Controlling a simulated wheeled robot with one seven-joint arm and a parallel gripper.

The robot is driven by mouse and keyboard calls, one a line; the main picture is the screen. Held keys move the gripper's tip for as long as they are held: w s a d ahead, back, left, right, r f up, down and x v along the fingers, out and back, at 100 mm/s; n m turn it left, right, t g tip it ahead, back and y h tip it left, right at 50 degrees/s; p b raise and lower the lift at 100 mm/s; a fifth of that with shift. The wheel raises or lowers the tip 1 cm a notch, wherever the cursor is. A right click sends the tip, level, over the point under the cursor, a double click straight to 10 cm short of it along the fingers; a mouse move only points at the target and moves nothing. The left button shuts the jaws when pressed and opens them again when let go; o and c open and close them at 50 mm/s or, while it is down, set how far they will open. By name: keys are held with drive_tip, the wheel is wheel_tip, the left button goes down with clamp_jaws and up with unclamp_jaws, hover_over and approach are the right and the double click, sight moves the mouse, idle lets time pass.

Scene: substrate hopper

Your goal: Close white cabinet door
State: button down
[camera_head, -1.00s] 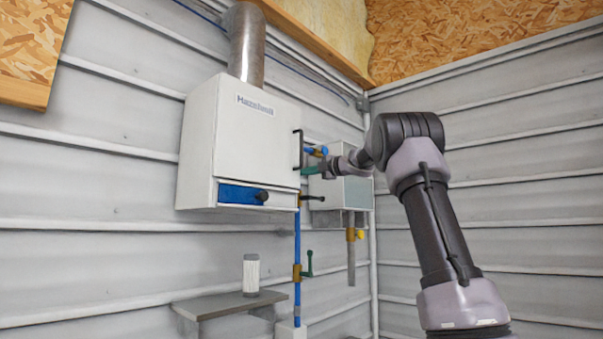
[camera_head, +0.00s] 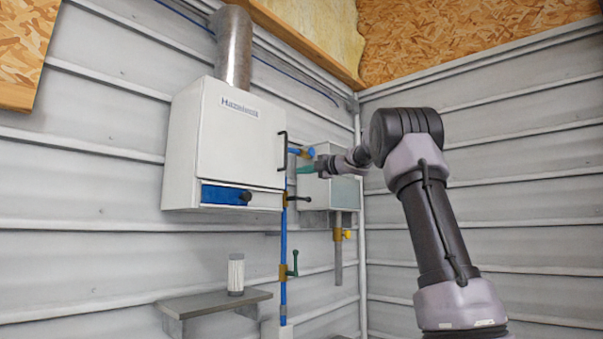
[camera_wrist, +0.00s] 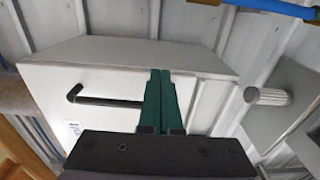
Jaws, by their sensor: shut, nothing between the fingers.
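The white cabinet (camera_head: 180,150) hangs on the corrugated wall, and its white door (camera_head: 238,140) faces forward with a black handle (camera_head: 283,150) on its right edge. The door looks flush or nearly flush; I cannot tell if a small gap remains. My gripper (camera_head: 305,169), with green fingers, is right of the handle and apart from it. In the wrist view, the shut, empty fingers (camera_wrist: 160,80) stand over the door (camera_wrist: 100,78), beside the black handle (camera_wrist: 105,100). Contact with the door cannot be told.
A blue panel (camera_head: 222,194) with a black knob sits below the door. A blue pipe (camera_head: 283,250) with valves runs down beside the cabinet. A smaller grey box (camera_head: 330,192) is behind my gripper. A white ribbed cylinder (camera_head: 236,274) stands on a grey shelf (camera_head: 205,302).

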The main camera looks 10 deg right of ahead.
drive_tip(key=s+d, duration=0.1)
drive_tip(key=d, duration=0.7)
drive_tip(key=shift+s+d, duration=0.2)
drive_tip(key=shift+d, duration=0.1)
drive_tip(key=s+r+m+t+h, duration=0.6)
drive_tip(key=r+m, duration=0.1)
drive_tip(key=m, duration=0.3)
drive_tip(key=s+d+f+m+g+h, duration=0.15)
drive_tip(key=s+f+m+h, duration=0.25)
drive_tip(key=s+m+h, duration=0.4)
drive_tip(key=s+a+f+m+g+y, duration=0.2)
drive_tip(key=s+a+f+m+g, duration=0.1)
drive_tip(key=s+f, duration=0.7)
drive_tip(key=s+a+f+m+g+y, duration=0.1)
drive_tip(key=s+a+f+m+g, duration=0.3)
drive_tip(key=s+f, duration=0.7)
drive_tip(key=s+a+f+m+g+y, duration=0.2)
drive_tip(key=s+a+f+m+g, duration=0.2)
drive_tip(key=s+f, duration=0.6)
wheel_tip(320, 180, down, 4)
drive_tip(key=shift+s+a+r+g+y, duration=0.25)
drive_tip(key=shift+a+g, duration=0.3)
drive_tip(key=shift+a, duration=0.4)
